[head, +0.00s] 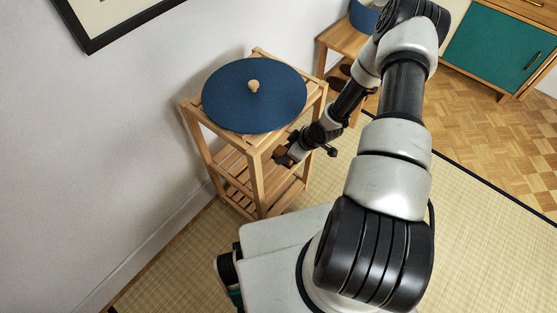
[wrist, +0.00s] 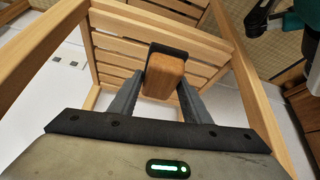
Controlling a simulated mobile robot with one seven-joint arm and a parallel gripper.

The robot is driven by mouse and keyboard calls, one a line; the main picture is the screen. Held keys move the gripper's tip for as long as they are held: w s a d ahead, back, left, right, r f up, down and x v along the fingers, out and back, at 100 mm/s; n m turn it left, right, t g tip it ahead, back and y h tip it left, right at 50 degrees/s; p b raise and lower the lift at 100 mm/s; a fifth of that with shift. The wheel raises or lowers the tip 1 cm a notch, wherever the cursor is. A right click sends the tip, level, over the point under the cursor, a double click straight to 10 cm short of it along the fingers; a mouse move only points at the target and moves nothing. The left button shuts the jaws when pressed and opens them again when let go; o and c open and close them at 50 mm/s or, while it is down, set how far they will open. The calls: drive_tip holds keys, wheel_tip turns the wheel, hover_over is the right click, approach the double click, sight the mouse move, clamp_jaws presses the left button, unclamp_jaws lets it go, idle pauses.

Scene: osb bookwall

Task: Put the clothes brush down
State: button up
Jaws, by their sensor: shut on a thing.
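The clothes brush (wrist: 165,76), a brown wooden block with a dark edge, is held between the two fingers of my gripper (wrist: 160,92) in the wrist view. A slatted wooden shelf (wrist: 130,38) of the rack lies beyond it; I cannot tell whether the brush touches it. In the head view my gripper (head: 291,153) is at the right front side of the wooden rack (head: 257,183), below its top. A small brown part of the brush (head: 282,156) shows there; the rest is hidden.
A large round blue disc (head: 240,105) with a wooden knob covers most of the rack's top. Rack posts stand close around my gripper. A wooden stand (head: 342,40) with a blue vessel (head: 365,16) is behind. The tatami floor (head: 475,215) at right is clear.

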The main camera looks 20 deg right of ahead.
sight(283, 151)
drive_tip(key=shift+w+a+f, duration=0.1)
drive_tip(key=shift+w+a, duration=0.55)
drive_tip(key=shift+w, duration=0.25)
wheel_tip(283, 151, down, 2)
drive_tip(key=shift+w+a+f+b, duration=0.1)
drive_tip(key=shift+w+b, duration=0.05)
drive_tip(key=shift+b, duration=0.35)
drive_tip(key=shift+w+a+f+b, duration=0.1)
drive_tip(key=shift+f+b, duration=0.35)
drive_tip(key=shift+f, duration=0.7)
drive_tip(key=shift+w+f+b, duration=0.1)
drive_tip(key=shift+f+b, duration=0.3)
drive_tip(key=shift+f, duration=0.75)
drive_tip(key=shift+f, duration=0.2)
drive_tip(key=o, duration=1.2)
drive_tip(key=shift+r, duration=0.1)
drive_tip(key=shift+r, duration=0.1)
drive_tip(key=p+v, duration=0.3)
drive_tip(key=v, duration=0.9)
